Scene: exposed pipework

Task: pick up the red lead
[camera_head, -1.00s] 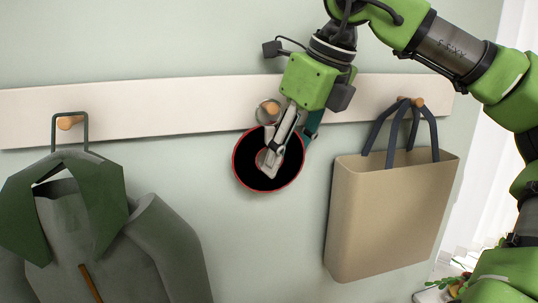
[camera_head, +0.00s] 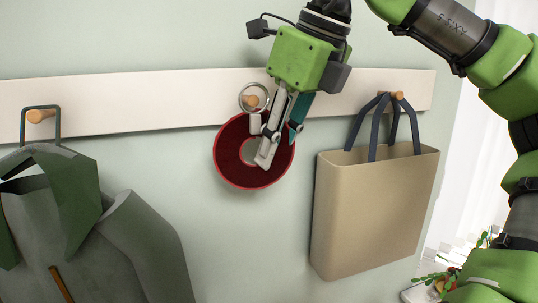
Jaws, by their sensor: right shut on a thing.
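The red lead (camera_head: 228,163) is a round red coil with a hole in its middle. It hangs in front of the wall below the middle wooden peg (camera_head: 250,102), and a metal ring (camera_head: 242,107) at its top shows around that peg. My right gripper (camera_head: 273,143) comes down from above and is shut on the lead at its upper right side. Its fingers hide part of the coil. I cannot tell whether the ring still rests on the peg. My left gripper is out of view.
A pale board (camera_head: 150,104) carries the pegs along the wall. A beige bag (camera_head: 365,215) with dark handles hangs from the right peg, close to my right gripper. A green-grey coat (camera_head: 130,250) hangs at the left. A plant (camera_head: 440,280) stands at lower right.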

